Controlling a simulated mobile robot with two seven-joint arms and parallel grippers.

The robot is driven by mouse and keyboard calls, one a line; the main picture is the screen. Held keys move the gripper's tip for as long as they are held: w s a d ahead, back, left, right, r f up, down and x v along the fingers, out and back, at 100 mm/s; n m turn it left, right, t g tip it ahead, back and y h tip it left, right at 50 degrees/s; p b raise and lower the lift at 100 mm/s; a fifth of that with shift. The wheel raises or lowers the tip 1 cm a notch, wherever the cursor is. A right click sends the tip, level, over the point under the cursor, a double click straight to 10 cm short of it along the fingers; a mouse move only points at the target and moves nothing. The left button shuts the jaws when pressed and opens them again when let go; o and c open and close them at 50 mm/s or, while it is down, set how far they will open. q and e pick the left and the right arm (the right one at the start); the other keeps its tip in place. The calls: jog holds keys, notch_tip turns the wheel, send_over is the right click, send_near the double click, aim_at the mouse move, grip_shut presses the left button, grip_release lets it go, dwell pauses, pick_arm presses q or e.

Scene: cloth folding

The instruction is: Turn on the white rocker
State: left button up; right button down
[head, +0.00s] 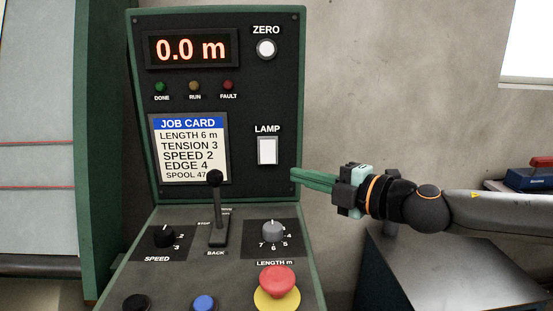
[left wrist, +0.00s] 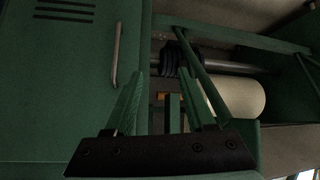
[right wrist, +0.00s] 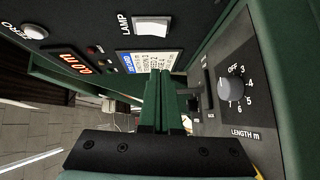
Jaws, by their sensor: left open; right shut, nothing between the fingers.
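The white rocker (head: 267,151) sits under the label LAMP on the dark upright panel, right of the job card. It also shows in the right wrist view (right wrist: 151,27), near the top. My right gripper (head: 294,178) is shut and empty. Its green fingers point left, with the tips at the panel's right edge, a little below and right of the rocker. I cannot tell whether they touch the panel. My left gripper (left wrist: 160,95) is open and empty, and shows only in the left wrist view, facing green machine parts and a pale roll.
The display (head: 190,49) reads 0.0 m. A white ZERO button (head: 265,48) is above the rocker. Below are a black lever (head: 217,210), the speed knob (head: 164,236), the length knob (head: 273,230) and a red mushroom button (head: 277,281). A dark cabinet (head: 450,270) stands at right.

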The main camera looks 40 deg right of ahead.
jog(key=p, duration=0.4)
send_near(262, 161)
jog(key=w+a, duration=0.2)
jog(key=a, duration=0.1)
jog(key=w, duration=0.1)
jog(key=w+d+p, duration=0.1)
jog(key=w, duration=0.1)
jog(key=shift+w+d+f, duration=0.25)
jog(key=shift+d, duration=0.05)
pick_arm(q)
jog(key=r, duration=0.1)
jog(key=a+r, duration=0.1)
jog(key=r, duration=0.1)
jog(key=shift+s+a+r, duration=0.15)
jog(key=shift+a+r, duration=0.1)
jog(key=shift+r, duration=0.05)
